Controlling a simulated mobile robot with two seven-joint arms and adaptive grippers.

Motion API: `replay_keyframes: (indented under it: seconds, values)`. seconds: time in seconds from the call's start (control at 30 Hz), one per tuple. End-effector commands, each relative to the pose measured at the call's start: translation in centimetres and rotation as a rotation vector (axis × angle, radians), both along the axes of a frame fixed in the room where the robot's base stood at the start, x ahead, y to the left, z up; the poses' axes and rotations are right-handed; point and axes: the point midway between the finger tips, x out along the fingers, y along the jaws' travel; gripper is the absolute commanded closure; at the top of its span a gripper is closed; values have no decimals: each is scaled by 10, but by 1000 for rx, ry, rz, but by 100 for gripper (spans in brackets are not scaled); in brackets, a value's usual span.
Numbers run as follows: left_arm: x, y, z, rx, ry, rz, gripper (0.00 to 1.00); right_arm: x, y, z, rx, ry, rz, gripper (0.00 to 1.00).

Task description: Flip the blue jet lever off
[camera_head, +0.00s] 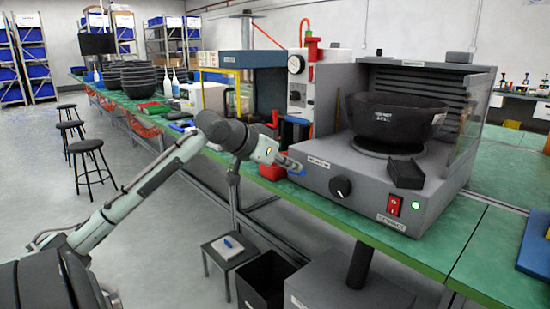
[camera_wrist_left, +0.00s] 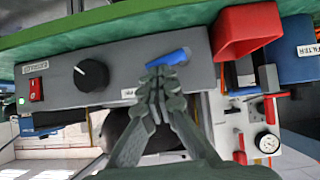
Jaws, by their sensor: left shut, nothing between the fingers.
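The blue jet lever (camera_wrist_left: 168,58) sticks out at one end of the grey machine's front panel (camera_wrist_left: 120,62). In the head view a small piece of the blue lever (camera_head: 298,173) shows just below my left gripper's tips. My left gripper (camera_head: 290,164) is shut and empty, at the left front corner of the machine. In the left wrist view, which is turned upside down, the shut fingertips (camera_wrist_left: 160,74) overlap part of the lever; I cannot tell whether they touch it. My right gripper is not in view.
The panel also carries a black knob (camera_head: 341,188) and a red switch (camera_head: 394,205) beside a green light. A black bowl (camera_head: 398,119) sits in the machine. A red bin (camera_wrist_left: 245,33) stands close beside the lever. The floor left of the bench is mostly open.

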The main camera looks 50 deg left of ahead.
Motion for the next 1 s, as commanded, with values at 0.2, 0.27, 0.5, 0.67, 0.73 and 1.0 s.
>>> replay_keyframes:
  seconds: [0.2,0.27,0.5,0.67,0.73,1.0]
  values:
    - [-1,0,-2,53,0,0,100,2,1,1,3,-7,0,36]
    - [-1,0,-2,69,0,-1,100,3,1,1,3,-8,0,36]
    - [-1,0,-2,125,-2,0,100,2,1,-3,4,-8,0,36]
    - [-1,0,-3,154,-4,0,100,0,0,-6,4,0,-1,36]
    - [-1,0,-3,164,-4,0,100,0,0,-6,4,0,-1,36]
    - [-1,0,-4,196,-5,0,100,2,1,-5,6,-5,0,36]
